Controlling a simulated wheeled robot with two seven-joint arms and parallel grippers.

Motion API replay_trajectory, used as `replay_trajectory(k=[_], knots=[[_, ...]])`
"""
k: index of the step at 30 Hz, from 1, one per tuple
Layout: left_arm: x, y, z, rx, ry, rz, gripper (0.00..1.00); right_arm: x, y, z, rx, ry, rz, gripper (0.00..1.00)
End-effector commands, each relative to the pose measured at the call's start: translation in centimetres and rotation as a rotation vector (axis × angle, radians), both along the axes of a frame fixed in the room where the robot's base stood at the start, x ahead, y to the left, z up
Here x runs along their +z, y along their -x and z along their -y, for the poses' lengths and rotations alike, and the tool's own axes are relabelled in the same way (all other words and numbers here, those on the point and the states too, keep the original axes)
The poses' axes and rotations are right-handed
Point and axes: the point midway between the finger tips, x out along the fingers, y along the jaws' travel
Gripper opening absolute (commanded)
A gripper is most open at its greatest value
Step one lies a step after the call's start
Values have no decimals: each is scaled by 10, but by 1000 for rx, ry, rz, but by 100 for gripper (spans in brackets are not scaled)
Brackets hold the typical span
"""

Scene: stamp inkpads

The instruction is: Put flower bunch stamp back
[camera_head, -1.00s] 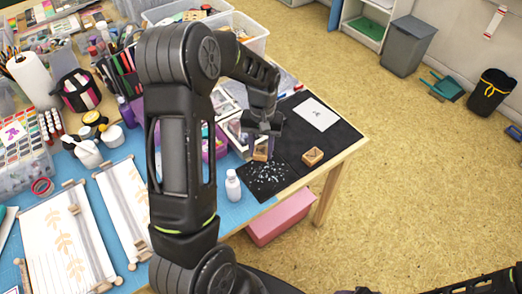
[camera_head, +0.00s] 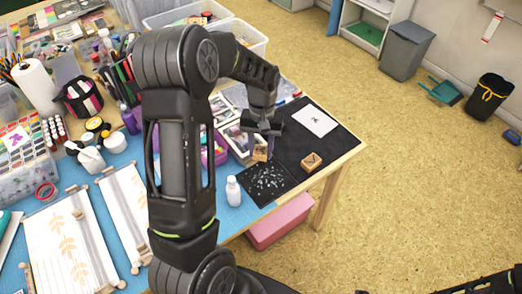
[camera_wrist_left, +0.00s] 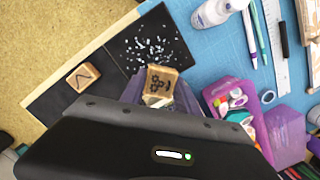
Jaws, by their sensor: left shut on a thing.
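My left gripper (camera_head: 262,142) is shut on a small wooden stamp (camera_head: 260,153), pointing down over the dark mat near the speckled black sheet. In the left wrist view, the fingers (camera_wrist_left: 158,90) hold this stamp (camera_wrist_left: 160,79), and its face with dark flower-like marks is visible and tilted. I cannot tell for sure whether it clears the surface. A second wooden stamp (camera_head: 311,161), with a V-like mark, lies on the dark mat to the right; it also shows in the left wrist view (camera_wrist_left: 84,76).
A black sheet with pale specks (camera_head: 268,182) lies below the held stamp. A white bottle (camera_head: 233,191) stands left of it. A white card (camera_head: 314,119) lies on the dark mat (camera_head: 335,142). A purple tray (camera_wrist_left: 240,103) of small items is close to the gripper.

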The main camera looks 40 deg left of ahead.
Motion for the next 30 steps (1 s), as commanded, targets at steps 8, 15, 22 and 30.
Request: replay_trajectory(k=[8, 15, 22, 30], knots=[[-18, -18, 48, -140, 4, -3, 3, 0, 0, 0, 0, 0, 0, 59], [-50, -35, 138, -402, 2, -3, 3, 0, 0, 0, 0, 0, 0, 59], [-61, -37, 168, -489, -1, 0, 3, 0, 0, 0, 0, 0, 0, 59], [-60, -37, 168, -486, 0, 0, 3, 0, 0, 0, 0, 0, 0, 51]])
